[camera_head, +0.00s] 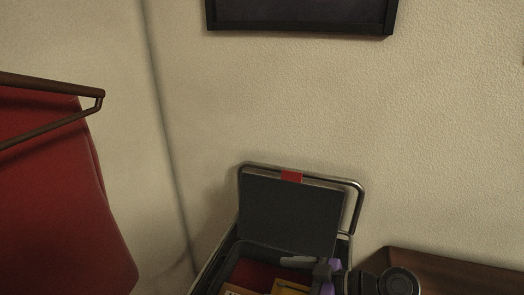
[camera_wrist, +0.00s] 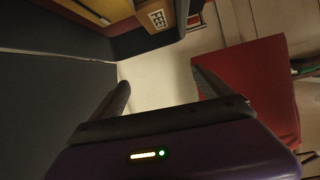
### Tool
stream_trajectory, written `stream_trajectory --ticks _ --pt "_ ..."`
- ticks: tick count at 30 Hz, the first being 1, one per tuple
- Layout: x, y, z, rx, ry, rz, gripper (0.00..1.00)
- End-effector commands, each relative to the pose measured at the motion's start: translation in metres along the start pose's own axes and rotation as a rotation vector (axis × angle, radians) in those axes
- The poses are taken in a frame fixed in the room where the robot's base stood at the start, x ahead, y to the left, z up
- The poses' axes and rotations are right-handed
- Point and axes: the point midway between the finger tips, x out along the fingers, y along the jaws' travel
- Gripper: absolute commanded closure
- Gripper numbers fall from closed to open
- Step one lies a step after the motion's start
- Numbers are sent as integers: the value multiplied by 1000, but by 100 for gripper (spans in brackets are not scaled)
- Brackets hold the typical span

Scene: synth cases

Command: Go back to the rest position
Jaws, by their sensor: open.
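My gripper (camera_wrist: 162,88) is open, and its two dark fingers stand apart with nothing between them in the wrist view. In the head view my gripper (camera_head: 300,262) is at the bottom, in front of the raised lid and over the inside of an open case (camera_head: 291,212). The case has a dark lid panel, a metal rim and a red tab at the top. The bottom of the case is cut off by the picture edge, and my arm hides part of its inside.
A yellow item (camera_head: 289,287) lies in the case. A brown wooden surface (camera_head: 440,272) is at the lower right. A red seat-like thing (camera_head: 55,200) with a brown bar is at the left. A dark frame (camera_head: 300,14) hangs on the wall. A labelled box (camera_wrist: 157,17) shows in the wrist view.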

Motion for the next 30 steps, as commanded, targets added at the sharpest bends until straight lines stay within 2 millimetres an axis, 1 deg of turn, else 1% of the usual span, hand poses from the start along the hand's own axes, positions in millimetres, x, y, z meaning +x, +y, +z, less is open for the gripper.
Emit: stream_trajectory --ticks 3,4,6,8,9,11,13,17,20,25,29,30 --pt "-8 36 -14 73 25 160 10" --pt "-11 44 -16 93 35 209 10" --pt "-20 60 -13 149 56 321 10" --pt "-30 67 -6 196 76 414 10" --pt "-36 70 0 226 90 476 10" --pt "-48 71 12 268 113 568 10" --pt "-63 68 25 309 143 666 10" --pt "-95 48 50 360 200 828 10" --pt "-120 25 64 378 245 932 10" --pt "-162 -24 78 373 309 1059 10" --pt "-191 -67 79 350 348 1119 10" --pt "-199 -81 79 342 356 1132 10"
